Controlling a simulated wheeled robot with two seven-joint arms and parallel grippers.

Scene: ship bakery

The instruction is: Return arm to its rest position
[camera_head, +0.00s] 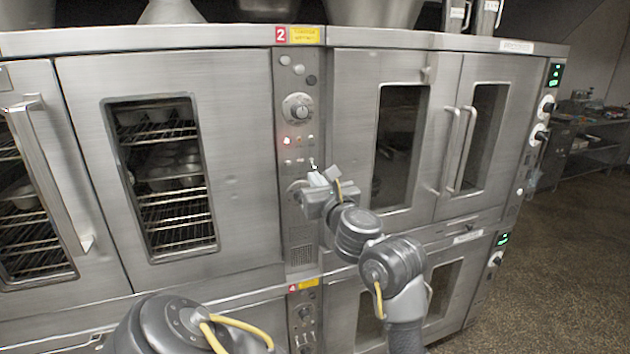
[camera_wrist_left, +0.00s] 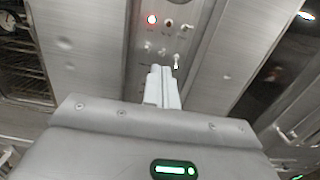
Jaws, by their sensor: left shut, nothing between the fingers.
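My left gripper (camera_head: 320,178) is in front of the oven's narrow control panel (camera_head: 297,75), near its lower switches. In the left wrist view its two pale fingers (camera_wrist_left: 161,71) are together and hold nothing. Their tips are just below a small toggle switch (camera_wrist_left: 176,61); I cannot tell whether they touch it. A lit red lamp (camera_wrist_left: 152,19) shows higher on the panel. My left arm (camera_head: 390,260) is reached out toward the panel, bent at the elbow. My right gripper is not in view.
The left oven door (camera_head: 85,170) is shut, with racks and pans behind its window. The right oven doors (camera_head: 437,130) are shut, with upright handles (camera_head: 455,150) sticking out. A lower oven (camera_head: 335,310) is below. Open floor (camera_head: 570,270) lies to the right.

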